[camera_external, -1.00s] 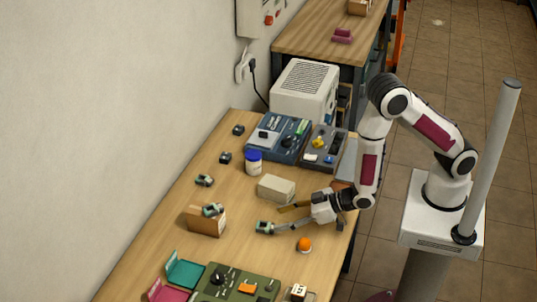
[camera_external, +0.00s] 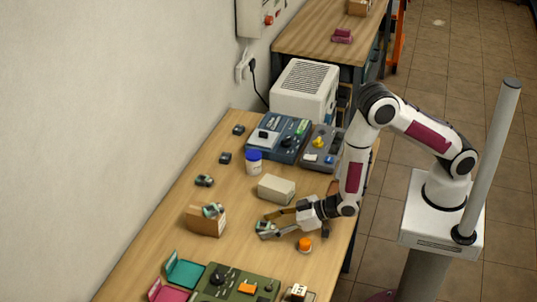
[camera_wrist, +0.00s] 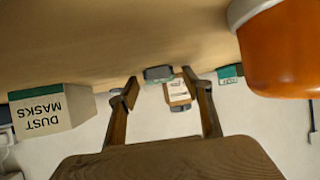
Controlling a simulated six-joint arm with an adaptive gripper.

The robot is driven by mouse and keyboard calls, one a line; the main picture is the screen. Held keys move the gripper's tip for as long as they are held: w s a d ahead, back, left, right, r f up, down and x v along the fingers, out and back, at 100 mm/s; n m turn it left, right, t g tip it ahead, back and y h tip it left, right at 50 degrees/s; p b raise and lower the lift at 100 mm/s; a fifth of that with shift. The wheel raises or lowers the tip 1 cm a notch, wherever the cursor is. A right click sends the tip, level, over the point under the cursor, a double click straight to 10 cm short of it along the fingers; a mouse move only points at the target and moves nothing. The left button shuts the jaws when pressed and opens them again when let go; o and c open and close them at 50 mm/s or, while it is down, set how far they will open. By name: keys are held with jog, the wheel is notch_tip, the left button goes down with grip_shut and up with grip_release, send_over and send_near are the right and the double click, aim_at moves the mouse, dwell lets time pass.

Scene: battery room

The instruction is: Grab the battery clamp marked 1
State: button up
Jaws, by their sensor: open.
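A dark green-grey battery clamp (camera_external: 262,227) lies on the table near the front of my gripper (camera_external: 267,226). In the wrist view this clamp (camera_wrist: 158,73) appears between and just beyond the fingertips of my open gripper (camera_wrist: 160,88). I cannot tell whether either finger touches it. Another clamp (camera_external: 212,210) sits on a small cardboard box (camera_external: 206,224). Further clamps lie along the wall side: one (camera_external: 204,180), a second (camera_external: 225,158) and a third (camera_external: 238,130). No number is legible on any clamp, so I cannot tell which is marked 1.
An orange-and-white round object (camera_external: 304,244) stands close beside my gripper and looms large in the wrist view (camera_wrist: 282,50). The dust masks box (camera_external: 276,188) is on the other side. A green device (camera_external: 238,284) stands in front.

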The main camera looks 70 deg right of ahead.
aim_at(271, 226)
jog(key=c, duration=1.3)
jog(key=shift+o, duration=0.2)
jog(key=shift+r, duration=0.1)
notch_tip(271, 226, up, 10)
dwell(0.7)
